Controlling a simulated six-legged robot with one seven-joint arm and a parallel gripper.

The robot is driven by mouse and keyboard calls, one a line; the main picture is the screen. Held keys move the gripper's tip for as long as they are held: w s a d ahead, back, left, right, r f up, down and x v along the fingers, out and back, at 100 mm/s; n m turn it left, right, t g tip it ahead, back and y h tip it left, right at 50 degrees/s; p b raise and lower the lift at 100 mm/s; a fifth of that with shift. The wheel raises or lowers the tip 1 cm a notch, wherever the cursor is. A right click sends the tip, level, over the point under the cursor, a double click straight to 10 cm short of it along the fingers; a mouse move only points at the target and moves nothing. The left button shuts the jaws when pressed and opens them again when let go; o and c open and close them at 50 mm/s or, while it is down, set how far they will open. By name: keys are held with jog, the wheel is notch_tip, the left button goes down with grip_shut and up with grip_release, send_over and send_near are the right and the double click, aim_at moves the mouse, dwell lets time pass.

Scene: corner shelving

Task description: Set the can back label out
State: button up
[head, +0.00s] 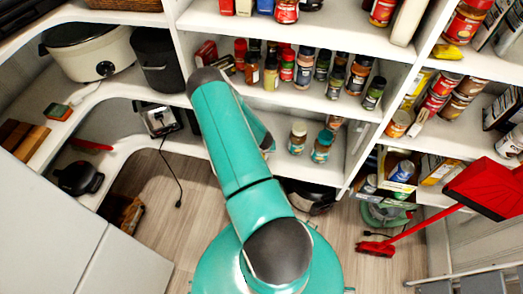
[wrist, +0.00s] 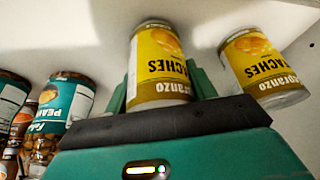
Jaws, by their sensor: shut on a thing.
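A can (wrist: 162,65) with a yellow label and pale rims sits between the two green fingers of my gripper (wrist: 160,85) in the wrist view. My gripper is shut on it. Its label faces the wrist camera, and its lettering reads upside down in the picture. I cannot tell whether the can touches a shelf. In the head view my gripper and this can are hidden behind my teal arm.
A second yellow-label can (wrist: 263,67) is close on the right in the wrist view. In the head view, two jars (head: 298,138) (head: 321,146) stand on the lower middle shelf, right of my arm.

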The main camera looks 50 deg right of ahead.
jog(key=shift+f, duration=0.25)
jog(key=o, duration=1.3)
jog(key=v, duration=1.4)
jog(key=shift+w+d, duration=0.1)
